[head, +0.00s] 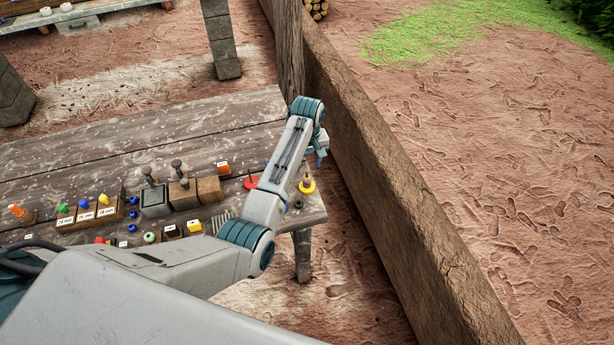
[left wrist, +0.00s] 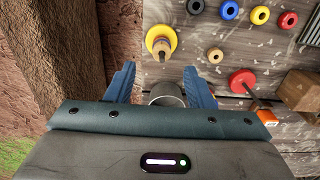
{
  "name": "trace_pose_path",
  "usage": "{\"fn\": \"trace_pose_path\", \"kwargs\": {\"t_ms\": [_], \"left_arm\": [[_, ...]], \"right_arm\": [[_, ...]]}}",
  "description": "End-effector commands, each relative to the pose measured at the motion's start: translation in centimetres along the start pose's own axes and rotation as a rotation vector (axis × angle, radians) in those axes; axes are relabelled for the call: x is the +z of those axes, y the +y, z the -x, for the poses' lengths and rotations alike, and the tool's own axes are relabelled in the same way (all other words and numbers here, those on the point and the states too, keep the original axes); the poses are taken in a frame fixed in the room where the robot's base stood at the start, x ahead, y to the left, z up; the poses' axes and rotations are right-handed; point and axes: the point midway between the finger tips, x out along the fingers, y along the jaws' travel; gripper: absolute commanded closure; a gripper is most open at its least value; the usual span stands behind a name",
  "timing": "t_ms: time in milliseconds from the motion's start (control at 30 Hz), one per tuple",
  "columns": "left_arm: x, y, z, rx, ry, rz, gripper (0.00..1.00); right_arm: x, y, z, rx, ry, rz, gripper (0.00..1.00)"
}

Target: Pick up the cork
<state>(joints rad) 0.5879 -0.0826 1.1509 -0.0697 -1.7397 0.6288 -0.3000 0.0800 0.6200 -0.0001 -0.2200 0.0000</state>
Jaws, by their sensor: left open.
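A small tan round piece (left wrist: 215,55), which looks like the cork, lies on the wooden table in the left wrist view. It is beyond the right fingertip and apart from it. I cannot make it out in the head view, where my arm covers part of the table. My left gripper (left wrist: 162,82) is open, its blue fingers spread. A grey round-rimmed thing (left wrist: 167,94) shows between the fingers, partly hidden by the gripper body; I cannot tell whether it is touched. In the head view the left gripper (head: 320,160) hangs above the table's right end. My right gripper is not in view.
A yellow disc with a peg (left wrist: 161,41) stands near the table edge, beside a red disc (left wrist: 242,81). Blue, yellow and black rings lie beyond. Wooden blocks (head: 90,211) and small pieces fill the table's near side. A low wall (head: 385,185) runs close on the right.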

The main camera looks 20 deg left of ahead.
Motion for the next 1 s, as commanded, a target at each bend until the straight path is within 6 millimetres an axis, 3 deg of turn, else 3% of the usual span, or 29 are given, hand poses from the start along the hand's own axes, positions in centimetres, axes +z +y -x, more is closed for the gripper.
{"fn": "trace_pose_path", "kwargs": {"t_ms": [233,400,667,900,1000], "left_arm": [[0.5,-0.3,-2.9,-0.003,-0.004,0.000,0.52],[0.4,-0.2,-4.9,-0.001,-0.001,0.000,0.52],[0.4,-0.2,-5.2,0.000,0.000,0.000,0.52],[0.4,-0.2,-5.2,0.000,0.000,0.000,0.97],[0.4,-0.2,-5.2,0.000,0.000,0.000,1.00]], "right_arm": [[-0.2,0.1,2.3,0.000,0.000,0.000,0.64],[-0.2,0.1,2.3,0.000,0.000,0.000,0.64],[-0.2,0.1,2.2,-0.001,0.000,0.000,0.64],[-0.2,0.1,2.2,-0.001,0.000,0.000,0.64],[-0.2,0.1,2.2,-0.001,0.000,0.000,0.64]]}}
